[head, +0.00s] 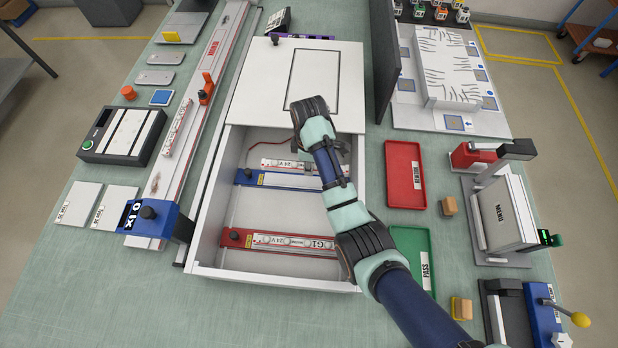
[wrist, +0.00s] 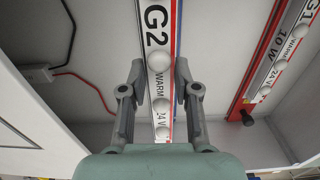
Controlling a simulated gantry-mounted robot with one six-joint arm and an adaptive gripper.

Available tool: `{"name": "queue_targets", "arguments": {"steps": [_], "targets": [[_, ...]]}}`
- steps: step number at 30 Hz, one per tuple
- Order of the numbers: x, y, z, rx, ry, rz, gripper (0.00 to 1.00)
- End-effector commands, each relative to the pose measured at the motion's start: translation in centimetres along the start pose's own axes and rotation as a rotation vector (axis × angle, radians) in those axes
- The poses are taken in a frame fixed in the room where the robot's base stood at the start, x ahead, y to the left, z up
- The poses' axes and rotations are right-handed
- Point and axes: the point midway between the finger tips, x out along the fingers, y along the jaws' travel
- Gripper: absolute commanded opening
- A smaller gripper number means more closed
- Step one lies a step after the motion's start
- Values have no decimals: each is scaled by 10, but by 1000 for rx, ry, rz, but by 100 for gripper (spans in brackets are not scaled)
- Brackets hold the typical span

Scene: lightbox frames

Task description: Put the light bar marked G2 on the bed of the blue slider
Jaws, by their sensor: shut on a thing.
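My gripper (wrist: 160,75) is shut on the light bar marked G2 (wrist: 158,35), with one finger on each long side. In the head view this white bar (head: 288,164) shows inside the open box, partly hidden by my arm. The blue slider (head: 276,180), with a black knob at its left end, lies just in front of and below the bar in the picture. A thin blue strip shows along the bar's right edge in the wrist view. I cannot tell whether the bar touches the slider's bed.
A red slider (head: 233,245) bears the bar marked G1 (head: 300,241) near the box's front wall. Red wire runs along the box's side in the wrist view (wrist: 83,75). A dark upright panel (head: 386,60) stands right of the box. Red (head: 404,148) and green (head: 410,233) trays lie beyond.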

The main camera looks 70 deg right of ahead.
Motion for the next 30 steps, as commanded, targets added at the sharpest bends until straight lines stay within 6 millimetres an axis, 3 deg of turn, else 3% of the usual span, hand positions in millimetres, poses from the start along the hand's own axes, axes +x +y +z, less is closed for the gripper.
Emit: {"name": "queue_targets", "arguments": {"steps": [3,11,18,29,30], "targets": [[28,0,0,0,-1,-2,0],[43,0,0,0,0,0,0],[81,0,0,0,0,0,0],[85,0,0,0,0,0,0],[86,0,0,0,0,0,32]]}}
